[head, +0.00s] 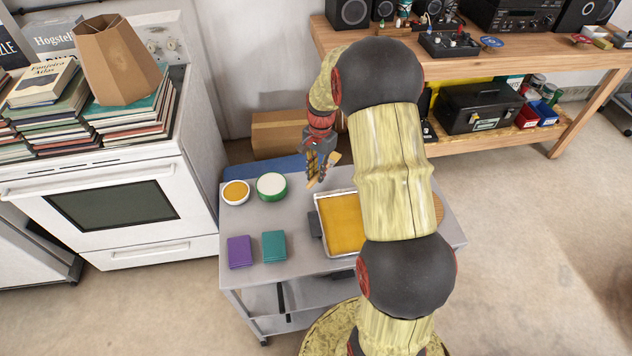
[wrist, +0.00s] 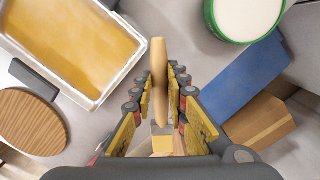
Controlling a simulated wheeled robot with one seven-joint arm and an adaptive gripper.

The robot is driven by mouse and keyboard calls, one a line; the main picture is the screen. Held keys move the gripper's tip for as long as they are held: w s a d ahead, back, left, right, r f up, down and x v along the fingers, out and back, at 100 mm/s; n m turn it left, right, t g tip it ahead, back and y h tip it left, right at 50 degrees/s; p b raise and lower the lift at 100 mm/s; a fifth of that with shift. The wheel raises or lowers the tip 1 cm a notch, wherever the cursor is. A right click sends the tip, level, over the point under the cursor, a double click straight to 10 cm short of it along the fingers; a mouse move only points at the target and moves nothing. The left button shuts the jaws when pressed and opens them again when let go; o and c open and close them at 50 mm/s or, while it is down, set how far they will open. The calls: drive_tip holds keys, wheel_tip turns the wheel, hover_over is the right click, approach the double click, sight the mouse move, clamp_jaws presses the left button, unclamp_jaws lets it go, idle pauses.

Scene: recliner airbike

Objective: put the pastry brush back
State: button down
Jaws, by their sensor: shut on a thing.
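My gripper (head: 320,168) is over the far edge of the grey cart (head: 258,214), shut on the pastry brush (head: 334,159). In the wrist view the brush's wooden handle (wrist: 158,70) stands between the fingers of my gripper (wrist: 160,82); its other end is partly hidden near the palm. On the cart, a metal tray (head: 343,220) with a yellow-orange layer lies to the right of the gripper. A white bowl (head: 236,192) with orange contents and a green-rimmed round container (head: 272,186) with a pale top stand to the left.
A purple box or book (head: 240,252) and a teal one (head: 274,246) lie at the cart's front left. A round wooden board (wrist: 32,121) and a dark handle-like piece (wrist: 34,80) lie near the tray. A cardboard box (head: 284,132) stands behind the cart, the stove (head: 120,190) left.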

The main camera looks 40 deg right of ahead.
drive_tip(key=shift+w+d+f, duration=0.25)
drive_tip(key=shift+w+f, duration=0.3)
drive_tip(key=shift+f, duration=0.2)
wheel_tip(320, 180, down, 3)
drive_tip(key=shift+w+d+f+b, duration=0.1)
drive_tip(key=shift+w+f+b, duration=0.1)
drive_tip(key=shift+b, duration=0.8)
drive_tip(key=c, duration=1.8)
unclamp_jaws()
drive_tip(key=shift+s+f, duration=0.1)
drive_tip(key=shift+c, duration=0.2)
drive_tip(key=shift+o, duration=0.4)
